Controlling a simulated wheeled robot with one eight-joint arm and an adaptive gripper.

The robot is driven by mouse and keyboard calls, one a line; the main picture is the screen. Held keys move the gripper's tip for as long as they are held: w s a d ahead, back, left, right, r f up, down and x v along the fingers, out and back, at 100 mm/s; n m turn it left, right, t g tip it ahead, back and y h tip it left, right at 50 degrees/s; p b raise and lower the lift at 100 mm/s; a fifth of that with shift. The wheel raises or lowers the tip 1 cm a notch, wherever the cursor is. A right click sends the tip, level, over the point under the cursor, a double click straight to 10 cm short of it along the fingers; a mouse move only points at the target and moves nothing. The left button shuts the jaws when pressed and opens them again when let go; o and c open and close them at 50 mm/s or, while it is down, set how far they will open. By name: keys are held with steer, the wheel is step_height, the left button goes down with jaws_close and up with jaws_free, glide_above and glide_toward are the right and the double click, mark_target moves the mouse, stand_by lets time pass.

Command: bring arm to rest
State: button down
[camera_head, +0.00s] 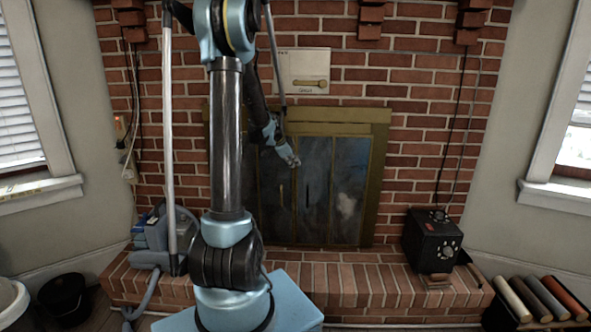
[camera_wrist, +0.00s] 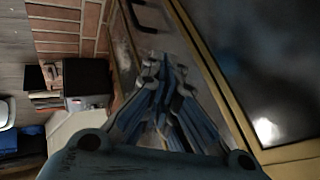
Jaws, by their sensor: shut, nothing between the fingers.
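My gripper (camera_head: 291,161) hangs in front of the glass doors of the fireplace in the head view, a little above mid-frame. Its fingers are shut with nothing between them. In the wrist view my gripper (camera_wrist: 163,72) shows its blue fingers drawn together, with the brass-framed fireplace doors (camera_wrist: 262,70) beside them. My arm rises from my base, bends at the top and comes down toward the fireplace. In the head view the fireplace doors (camera_head: 350,190) are dark, smudged glass in a brass frame. I cannot tell how far the fingertips are from the glass.
A brick hearth (camera_head: 360,290) runs along the front. A black box heater (camera_head: 434,240) stands on its right, a grey vacuum cleaner (camera_head: 150,245) on its left. A dark bucket (camera_head: 65,298) stands at far left, and several rolls (camera_head: 540,300) lie at far right.

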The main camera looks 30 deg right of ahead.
steer(key=shift+v, duration=2)
steer(key=shift+a, duration=0.1)
